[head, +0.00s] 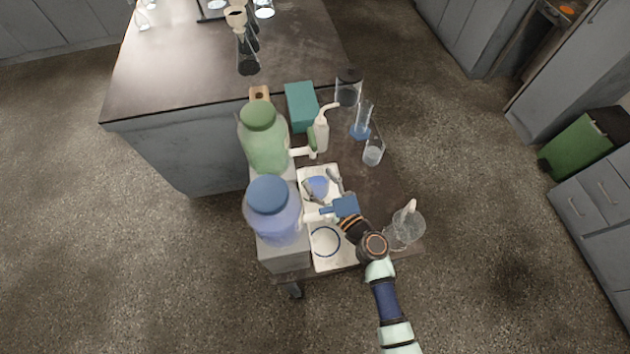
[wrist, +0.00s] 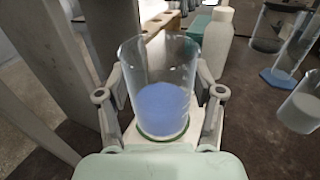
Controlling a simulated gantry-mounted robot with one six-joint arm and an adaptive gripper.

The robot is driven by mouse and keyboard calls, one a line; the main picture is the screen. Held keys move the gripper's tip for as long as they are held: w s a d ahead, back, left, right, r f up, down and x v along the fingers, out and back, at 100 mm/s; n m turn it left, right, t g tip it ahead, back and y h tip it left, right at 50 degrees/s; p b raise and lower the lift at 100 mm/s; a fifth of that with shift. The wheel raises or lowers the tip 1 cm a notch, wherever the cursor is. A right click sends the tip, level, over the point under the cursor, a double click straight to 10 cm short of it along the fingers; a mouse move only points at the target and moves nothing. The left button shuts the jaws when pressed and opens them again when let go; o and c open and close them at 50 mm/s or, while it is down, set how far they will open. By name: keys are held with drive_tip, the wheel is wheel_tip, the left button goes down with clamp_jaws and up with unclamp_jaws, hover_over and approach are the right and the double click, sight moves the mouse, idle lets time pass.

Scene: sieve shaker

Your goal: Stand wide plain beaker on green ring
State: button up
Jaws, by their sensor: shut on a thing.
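The wide plain beaker (wrist: 160,60) is clear glass with blue liquid in its lower part. My gripper (wrist: 160,92) has one finger on each side of it and is shut on it. The beaker is upright. An edge of the green ring (wrist: 165,138) shows around its base in the wrist view; I cannot tell whether the base touches down. In the head view, my gripper (head: 321,183) holds the beaker (head: 317,187) over the far part of the white tray (head: 306,172), in front of the green jug's tap.
A green jug (head: 264,145) and a blue jug (head: 272,205) with taps stand left of the tray. A blue ring (head: 325,241) lies empty on its near part. A white wash bottle (head: 321,135), teal box (head: 301,105) and glassware (head: 373,153) stand beyond. A glass vessel (head: 404,231) stands right.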

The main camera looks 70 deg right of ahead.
sight(312, 178)
drive_tip(key=shift+w+d, duration=0.35)
drive_tip(key=shift+w, duration=0.2)
drive_tip(key=shift+w, duration=0.1)
drive_tip(key=shift+w+d, duration=0.25)
drive_tip(key=shift+w+d+f+b, duration=0.1)
drive_tip(key=shift+w+f+b, duration=0.05)
drive_tip(key=shift+f+b, duration=1.4)
drive_tip(key=shift+f, duration=0.25)
drive_tip(key=shift+f, duration=0.15)
drive_tip(key=o, duration=1.4)
